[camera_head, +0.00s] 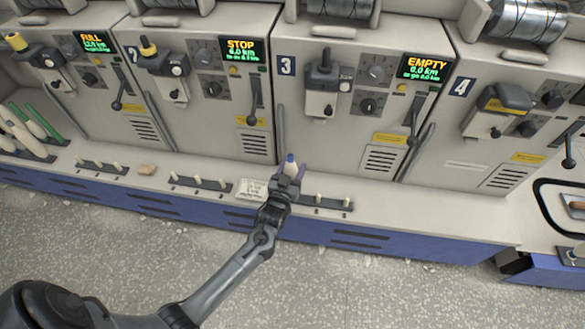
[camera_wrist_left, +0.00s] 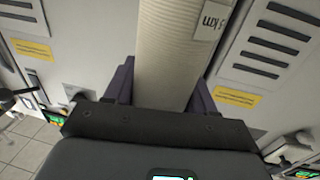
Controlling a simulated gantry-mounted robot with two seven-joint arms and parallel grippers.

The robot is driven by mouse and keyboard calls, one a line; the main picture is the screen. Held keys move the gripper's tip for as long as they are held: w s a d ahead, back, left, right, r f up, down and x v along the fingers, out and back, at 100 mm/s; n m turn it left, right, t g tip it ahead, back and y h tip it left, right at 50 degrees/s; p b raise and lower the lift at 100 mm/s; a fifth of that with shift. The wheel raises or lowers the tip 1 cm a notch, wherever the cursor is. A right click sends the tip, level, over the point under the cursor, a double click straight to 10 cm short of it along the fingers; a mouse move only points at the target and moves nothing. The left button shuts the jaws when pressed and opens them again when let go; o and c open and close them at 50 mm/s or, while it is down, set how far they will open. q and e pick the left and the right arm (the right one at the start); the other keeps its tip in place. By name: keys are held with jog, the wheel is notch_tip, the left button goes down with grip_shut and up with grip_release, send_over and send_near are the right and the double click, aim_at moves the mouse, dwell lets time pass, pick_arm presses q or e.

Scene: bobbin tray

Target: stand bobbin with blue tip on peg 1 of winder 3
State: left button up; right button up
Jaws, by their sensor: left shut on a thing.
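My left gripper (camera_head: 288,174) is shut on a pale bobbin with a blue tip (camera_head: 291,159) at the front ledge below winder 3 (camera_head: 335,122). The tip points up; the gripper hides the bobbin's lower part, so I cannot tell whether it touches a peg. In the left wrist view, the bobbin's ribbed body (camera_wrist_left: 170,55) with a small printed label runs between the purple fingers (camera_wrist_left: 163,90). Winder 3's peg strip (camera_head: 333,210) shows right of the gripper with pale pegs; its left end is hidden behind my gripper. My right gripper is out of view.
A paper card (camera_head: 250,189) lies on the ledge left of the gripper. Winder 2's peg strip (camera_head: 205,186) and a small tan object (camera_head: 148,169) are further left. Winder 4 (camera_head: 490,120) stands right.

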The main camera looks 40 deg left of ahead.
pick_arm(q)
jog(key=shift+f+b, duration=0.35)
jog(key=shift+f, duration=0.2)
jog(key=o, duration=0.8)
jog(key=shift+o, duration=0.2)
jog(key=shift+s+d+r+p, duration=0.1)
jog(key=shift+s+d+p, duration=0.2)
jog(key=shift+s+p, duration=0.4)
jog(key=p+v, duration=0.5)
jog(key=v, duration=0.4)
jog(key=shift+s+p, duration=0.25)
jog(key=shift+p, duration=0.05)
